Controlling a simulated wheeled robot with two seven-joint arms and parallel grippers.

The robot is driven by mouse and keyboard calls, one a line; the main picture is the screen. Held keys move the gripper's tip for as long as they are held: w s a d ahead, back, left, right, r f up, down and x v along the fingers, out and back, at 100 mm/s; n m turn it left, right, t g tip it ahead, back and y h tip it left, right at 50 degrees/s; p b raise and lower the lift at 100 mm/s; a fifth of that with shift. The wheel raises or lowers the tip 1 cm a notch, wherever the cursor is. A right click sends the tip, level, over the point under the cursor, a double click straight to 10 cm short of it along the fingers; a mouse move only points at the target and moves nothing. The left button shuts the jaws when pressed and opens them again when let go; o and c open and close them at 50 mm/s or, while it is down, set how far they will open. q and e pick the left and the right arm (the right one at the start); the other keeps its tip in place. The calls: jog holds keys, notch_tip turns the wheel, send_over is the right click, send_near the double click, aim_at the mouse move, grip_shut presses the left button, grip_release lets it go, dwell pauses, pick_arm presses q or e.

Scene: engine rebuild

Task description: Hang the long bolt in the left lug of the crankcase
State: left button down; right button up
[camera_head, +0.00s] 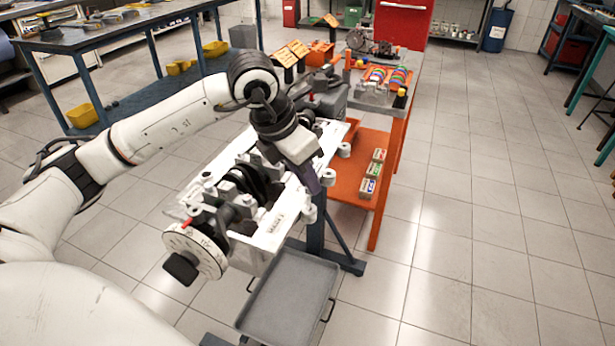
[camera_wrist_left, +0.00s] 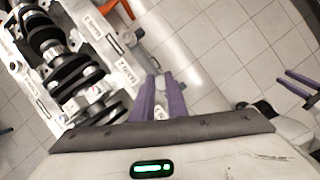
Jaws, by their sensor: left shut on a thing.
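The white crankcase (camera_head: 268,240) stands on a stand in the middle of the head view, with a dark crankshaft in it and round lugs (camera_head: 309,214) along its right side. In the left wrist view the crankcase (camera_wrist_left: 112,62) fills the upper left. My left gripper (camera_head: 314,184) points down at that right side. Its purple fingers (camera_wrist_left: 160,97) are shut on a small pale piece, apparently the long bolt (camera_wrist_left: 160,85), mostly hidden between them. I cannot tell whether the bolt touches a lug. My right gripper (camera_wrist_left: 297,85) shows at the right edge of the left wrist view, fingers apart and empty.
A grey tray (camera_head: 288,300) lies below the crankcase. An orange cart (camera_head: 392,165) with parts and small boxes stands behind it. A blue workbench (camera_head: 110,38) is at the back left. The tiled floor to the right is clear.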

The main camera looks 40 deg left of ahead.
aim_at(307, 193)
pick_arm(q)
jog(key=shift+f+b, duration=0.95)
jog(key=shift+f, duration=0.15)
pick_arm(e)
jog(key=shift+w+a+f, duration=0.15)
jog(key=shift+a+f, duration=0.1)
jog(key=shift+f, duration=0.4)
pick_arm(q)
jog(key=shift+f+b, duration=0.45)
jog(key=shift+f, duration=0.05)
pick_arm(e)
jog(key=shift+w+a+f, duration=0.1)
jog(key=shift+w+a, duration=0.05)
pick_arm(q)
jog(key=shift+f+b, duration=0.6)
jog(key=shift+f, duration=0.1)
pick_arm(e)
jog(key=shift+a+f, duration=0.1)
jog(key=shift+f, duration=0.35)
pick_arm(q)
jog(key=c, duration=2)
grip_release()
jog(key=shift+r, duration=0.3)
pick_arm(e)
jog(key=shift+r, duration=0.25)
pick_arm(q)
jog(key=shift+r+p, duration=0.95)
jog(key=shift+r, duration=0.3)
pick_arm(e)
jog(key=shift+r, duration=0.75)
